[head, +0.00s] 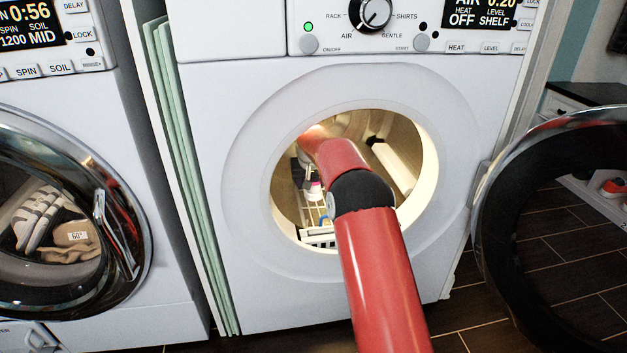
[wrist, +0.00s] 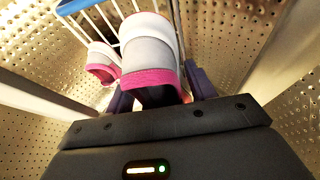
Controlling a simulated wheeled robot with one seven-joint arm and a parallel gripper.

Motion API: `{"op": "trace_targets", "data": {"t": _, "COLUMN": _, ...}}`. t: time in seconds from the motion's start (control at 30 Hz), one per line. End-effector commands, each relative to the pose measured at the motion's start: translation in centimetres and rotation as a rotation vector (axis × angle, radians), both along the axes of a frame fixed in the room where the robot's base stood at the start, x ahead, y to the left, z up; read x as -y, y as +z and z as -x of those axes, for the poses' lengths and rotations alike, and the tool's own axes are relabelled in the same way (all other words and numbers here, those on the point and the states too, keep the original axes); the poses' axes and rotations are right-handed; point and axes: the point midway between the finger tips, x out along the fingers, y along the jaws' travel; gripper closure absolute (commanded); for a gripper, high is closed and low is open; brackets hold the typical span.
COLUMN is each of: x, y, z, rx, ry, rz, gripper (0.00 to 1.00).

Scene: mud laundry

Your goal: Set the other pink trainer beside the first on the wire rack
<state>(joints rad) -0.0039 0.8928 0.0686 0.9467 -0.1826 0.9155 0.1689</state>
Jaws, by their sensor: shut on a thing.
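In the wrist view my gripper (wrist: 160,88) is shut on a white and pink trainer (wrist: 150,50), its pink-edged opening towards me. The first pink trainer (wrist: 103,62) is just left of the held one, close beside it and partly hidden by it. The wire rack (wrist: 112,18), with white wires and a blue edge, shows behind the trainers. I cannot tell whether the held trainer touches the rack. In the head view my arm hides most of the gripper; a small pink and white patch of a trainer (head: 315,188) shows above the wire rack (head: 318,236).
The dryer opening (head: 428,150) surrounds my arm, and the perforated drum wall (wrist: 240,35) is close around the gripper. A pale drum paddle (head: 395,165) is at the right. The open round door (head: 490,215) stands at right. A washer door (head: 130,215) is at left.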

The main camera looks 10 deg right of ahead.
Motion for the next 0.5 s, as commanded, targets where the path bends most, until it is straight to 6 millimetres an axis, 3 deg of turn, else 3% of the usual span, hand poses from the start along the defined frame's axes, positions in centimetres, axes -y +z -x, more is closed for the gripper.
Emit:
{"op": "trace_targets", "data": {"t": 0.03, "x": -0.1, "y": 0.4, "z": -0.6, "rx": -0.002, "ry": 0.000, "rz": 0.000, "gripper": 0.74}}
{"op": "trace_targets", "data": {"t": 0.1, "x": -0.1, "y": -1.3, "z": -0.5, "rx": -0.001, "ry": 0.001, "rz": 0.000, "gripper": 0.74}}
{"op": "trace_targets", "data": {"t": 0.5, "x": -0.1, "y": -6.1, "z": -0.5, "rx": -0.002, "ry": 0.001, "rz": -0.001, "gripper": 0.74}}
